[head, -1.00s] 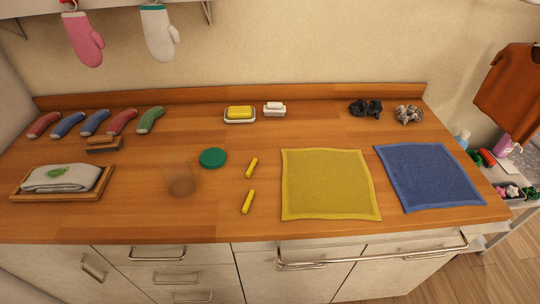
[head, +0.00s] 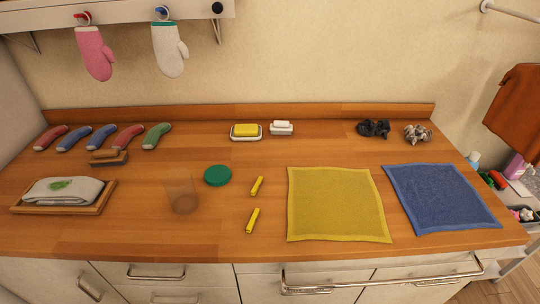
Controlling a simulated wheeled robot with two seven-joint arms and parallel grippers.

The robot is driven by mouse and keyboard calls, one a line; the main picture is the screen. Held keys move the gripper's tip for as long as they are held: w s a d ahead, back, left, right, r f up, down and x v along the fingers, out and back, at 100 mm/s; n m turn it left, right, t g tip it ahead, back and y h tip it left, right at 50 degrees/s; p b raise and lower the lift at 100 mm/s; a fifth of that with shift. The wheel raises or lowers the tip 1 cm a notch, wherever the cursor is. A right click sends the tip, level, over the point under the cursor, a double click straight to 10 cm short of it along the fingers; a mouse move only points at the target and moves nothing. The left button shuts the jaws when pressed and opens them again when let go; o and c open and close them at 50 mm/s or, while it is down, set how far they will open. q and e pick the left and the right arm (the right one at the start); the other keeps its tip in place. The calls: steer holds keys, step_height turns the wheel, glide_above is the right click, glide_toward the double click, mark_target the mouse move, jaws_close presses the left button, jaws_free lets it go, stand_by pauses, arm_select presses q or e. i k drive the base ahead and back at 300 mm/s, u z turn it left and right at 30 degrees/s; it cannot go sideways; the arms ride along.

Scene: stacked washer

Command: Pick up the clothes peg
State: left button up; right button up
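Two small yellow pegs lie apart on the wooden counter, left of the yellow cloth, in the head view. The farther yellow peg (head: 257,186) lies slightly tilted, and the nearer yellow peg (head: 252,220) lies closer to the front edge. Each looks like a short bar; fine detail is too small to tell. Neither of my grippers is in view.
The wooden counter (head: 120,225) also bears a glass (head: 182,195), green lid (head: 217,175), yellow cloth (head: 337,204), blue cloth (head: 440,197), soap dish (head: 246,133), brush (head: 108,158) and tray (head: 98,203). Mittens (head: 95,54) hang above. A rail handle (head: 380,286) runs along the front.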

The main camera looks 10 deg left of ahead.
mark_target(256, 186)
steer(key=u, duration=1.65)
steer(key=k, duration=0.35)
steer(key=z, duration=0.15)
